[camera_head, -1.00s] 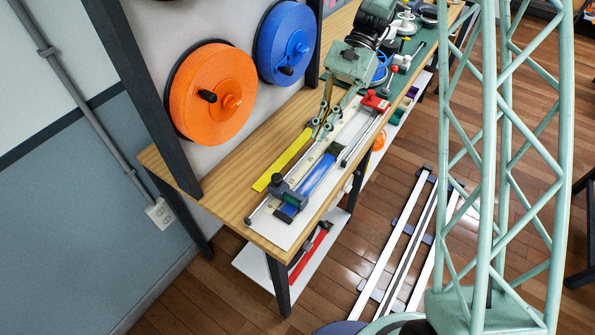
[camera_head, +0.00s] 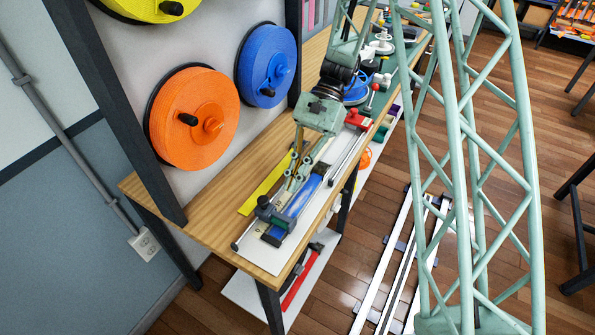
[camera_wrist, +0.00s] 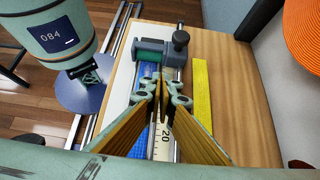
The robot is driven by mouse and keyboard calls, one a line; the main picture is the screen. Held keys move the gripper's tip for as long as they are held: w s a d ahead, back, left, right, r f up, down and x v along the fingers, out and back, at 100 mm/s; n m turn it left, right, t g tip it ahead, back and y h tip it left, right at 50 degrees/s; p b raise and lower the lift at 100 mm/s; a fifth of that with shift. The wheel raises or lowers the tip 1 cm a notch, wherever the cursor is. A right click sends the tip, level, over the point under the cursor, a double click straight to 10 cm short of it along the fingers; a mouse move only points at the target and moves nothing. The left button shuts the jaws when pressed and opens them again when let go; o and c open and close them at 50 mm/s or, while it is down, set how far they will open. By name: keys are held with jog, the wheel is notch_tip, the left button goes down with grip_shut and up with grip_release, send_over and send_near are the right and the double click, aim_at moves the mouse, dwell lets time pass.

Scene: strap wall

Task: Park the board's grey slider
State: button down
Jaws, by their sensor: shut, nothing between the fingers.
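The board (camera_head: 247,258) is a white plate on the workbench with a blue strip, a ruler scale and metal rails along it. A dark grey slider (camera_head: 267,211) with a black knob sits across the rails at the board's near end. In the wrist view the slider (camera_wrist: 150,52) shows a grey-green body, with its knob at the right. My gripper (camera_head: 291,184) is shut and empty over the board, on the far side of the slider. In the wrist view its fingertips (camera_wrist: 162,82) meet just below the slider in the picture. I cannot tell whether they touch it.
A yellow bar (camera_head: 263,190) lies on the bench beside the board. A red block (camera_head: 357,119) stands at the board's far end. Orange (camera_head: 205,117) and blue (camera_head: 268,64) reels hang on the panel behind. Bare bench top (camera_head: 200,208) lies left of the board.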

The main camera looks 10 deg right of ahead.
aim_at(275, 213)
jog(key=s+a, duration=0.1)
jog(key=s+a+b, duration=0.1)
jog(key=s, duration=0.1)
jog(key=shift+s+a+f, duration=0.1)
jog(key=shift+a+f, duration=0.25)
jog(key=shift+f, duration=0.05)
jog(key=shift+s+a, duration=0.15)
jog(key=shift+s, duration=0.1)
jog(key=s+a, duration=0.6)
jog(key=s, duration=0.1)
jog(key=shift+s, duration=0.25)
jog(key=shift+s, duration=0.1)
dwell(0.3)
